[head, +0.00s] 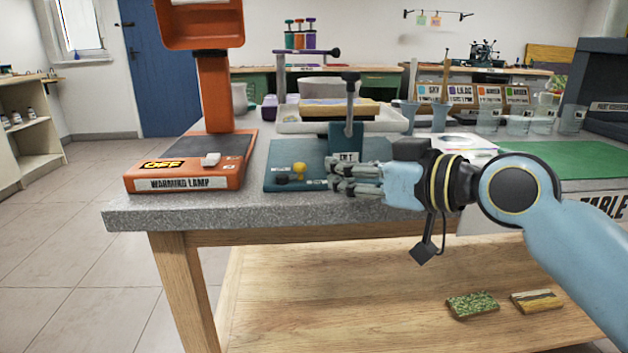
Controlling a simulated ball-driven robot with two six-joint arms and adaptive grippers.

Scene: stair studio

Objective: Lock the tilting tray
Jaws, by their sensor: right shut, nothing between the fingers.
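A teal device (285,181) with a flat base lies near the front edge of the grey table. It has a yellow knob (299,169), a small dark knob and an upright post with a dark lever handle (351,78). The label on its post is partly hidden. A white tray (290,125) holding a yellowish block stands behind it; I cannot tell which of these is the tilting tray. My right gripper (333,177) is shut and empty, in front of the post and just right of the yellow knob. I cannot tell whether it touches the device. My left gripper is out of view.
An orange warming lamp (184,180), marked OFF, stands at the left end of the grey tabletop (170,209). Several clear cups and a green mat (565,160) lie to the right. Two small patterned blocks rest on the wooden lower shelf (350,300).

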